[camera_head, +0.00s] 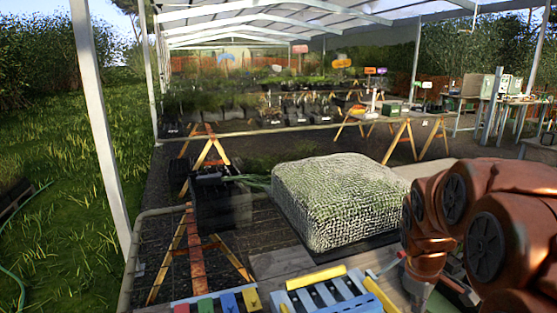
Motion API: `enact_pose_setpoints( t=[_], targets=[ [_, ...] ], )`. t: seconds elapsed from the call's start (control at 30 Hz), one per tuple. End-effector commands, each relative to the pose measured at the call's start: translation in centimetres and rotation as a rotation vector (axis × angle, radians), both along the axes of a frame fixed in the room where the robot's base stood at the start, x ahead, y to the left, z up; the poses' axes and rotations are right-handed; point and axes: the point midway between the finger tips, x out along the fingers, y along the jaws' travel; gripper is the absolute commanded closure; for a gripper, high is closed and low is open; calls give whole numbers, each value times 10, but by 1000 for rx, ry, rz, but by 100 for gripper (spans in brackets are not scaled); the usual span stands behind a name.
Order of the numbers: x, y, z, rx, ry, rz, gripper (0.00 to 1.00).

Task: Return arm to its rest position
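My arm, orange with dark round joint caps, is folded at the right edge and fills the lower right corner. Its lower end runs down to a grey part near the bottom edge. I cannot make out any gripper fingers, so whether the gripper is open, shut or holding something is hidden.
A net-covered bale (335,200) stands on the bench left of my arm. A blue slatted rack (325,292) with yellow bars and several coloured blocks (228,302) lie at the bottom. A black crate (222,205) is behind left. A white post (97,130) rises at left.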

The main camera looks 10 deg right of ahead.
Motion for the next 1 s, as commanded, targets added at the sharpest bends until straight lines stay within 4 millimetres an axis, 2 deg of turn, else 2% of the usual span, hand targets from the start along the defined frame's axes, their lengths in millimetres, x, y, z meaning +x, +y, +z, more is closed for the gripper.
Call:
enact_pose_setpoints(
  t=[0.03, 0.2, 0.5, 0.73, 0.83, 1.0],
  targets=[
    [-11, 19, 4, 18, 1, -31, 100],
    [-54, 75, 7, 83, 23, -162, 100],
    [-145, 154, 7, 164, 94, -391, 100],
    [-203, 188, 2, 188, 151, -527, 100],
    [-215, 194, 1, 191, 164, -560, 100],
    [-222, 197, 0, 192, 170, -577, 100]
  ],
)
